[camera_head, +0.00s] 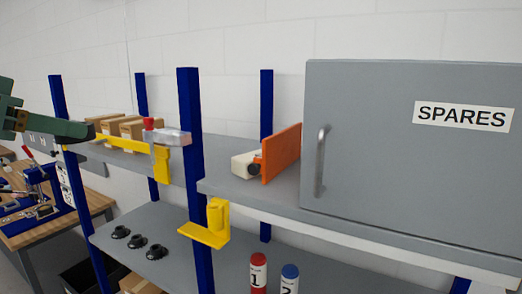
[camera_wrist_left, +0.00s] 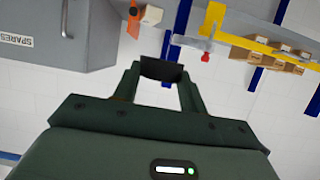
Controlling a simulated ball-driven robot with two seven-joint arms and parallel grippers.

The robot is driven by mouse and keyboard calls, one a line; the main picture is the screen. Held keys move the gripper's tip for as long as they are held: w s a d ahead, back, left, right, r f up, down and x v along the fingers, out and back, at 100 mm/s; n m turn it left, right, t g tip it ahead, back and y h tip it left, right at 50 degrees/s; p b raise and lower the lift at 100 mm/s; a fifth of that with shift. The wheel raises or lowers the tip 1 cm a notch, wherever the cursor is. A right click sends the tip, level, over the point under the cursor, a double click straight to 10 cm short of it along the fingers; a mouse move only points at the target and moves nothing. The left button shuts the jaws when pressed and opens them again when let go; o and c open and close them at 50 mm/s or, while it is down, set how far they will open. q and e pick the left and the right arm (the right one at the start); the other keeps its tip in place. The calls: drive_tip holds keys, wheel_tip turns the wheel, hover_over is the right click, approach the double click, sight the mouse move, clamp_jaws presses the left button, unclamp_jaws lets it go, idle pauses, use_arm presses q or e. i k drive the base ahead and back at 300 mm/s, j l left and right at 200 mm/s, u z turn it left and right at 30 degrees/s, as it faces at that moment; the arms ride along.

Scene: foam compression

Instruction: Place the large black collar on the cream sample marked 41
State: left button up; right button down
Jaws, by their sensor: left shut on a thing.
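My left gripper (camera_head: 50,125) comes in from the left edge of the head view, in front of the left shelf post. In the left wrist view my left gripper (camera_wrist_left: 162,70) is shut on a black collar (camera_wrist_left: 162,69), held between its fingertips. A cream block (camera_head: 244,165) lies on the upper shelf, left of an orange panel; the cream block also shows in the left wrist view (camera_wrist_left: 152,14). No number can be read on it. The gripper is well apart from it. My right gripper is not in view.
A grey SPARES cabinet (camera_head: 400,150) stands right of the orange panel (camera_head: 282,153). Blue posts (camera_head: 190,110) and yellow brackets (camera_head: 205,236) stand in front. Cardboard boxes (camera_head: 125,127) sit on the upper left shelf. Black round parts (camera_head: 137,241) and numbered cylinders (camera_head: 258,272) are below.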

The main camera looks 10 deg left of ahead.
sight(249, 156)
drive_tip(key=i+l, duration=0.25)
drive_tip(key=i, duration=0.15)
drive_tip(key=i+l, duration=0.25)
drive_tip(key=i, duration=0.15)
